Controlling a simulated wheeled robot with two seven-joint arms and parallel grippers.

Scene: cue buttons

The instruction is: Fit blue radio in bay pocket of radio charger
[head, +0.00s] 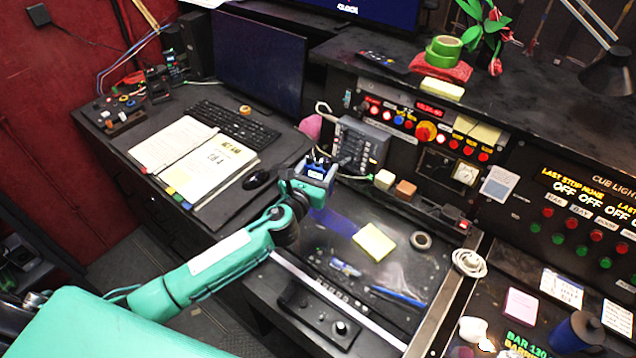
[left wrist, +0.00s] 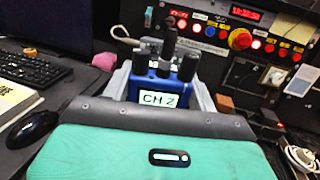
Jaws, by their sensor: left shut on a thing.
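My left gripper (head: 313,182) is shut on the blue radio (head: 318,169), above the desk at the middle of the picture. In the left wrist view the blue radio (left wrist: 162,92) stands upright between the grey fingers, with black knobs or an antenna on top and a lit "CH 2" screen facing the camera. A grey unit (head: 372,145) that looks like the radio charger stands just behind and right of the radio. I cannot make out its bay pocket; in the left wrist view the radio hides much of that area. My right gripper is not in view.
A black mouse (head: 256,179), keyboard (head: 235,121) and open binder (head: 205,172) lie to the left. A yellow note pad (head: 374,243) and tape roll (head: 421,240) lie on the clear panel. Small blocks (head: 405,189) sit right of the grey unit. The button console stands behind.

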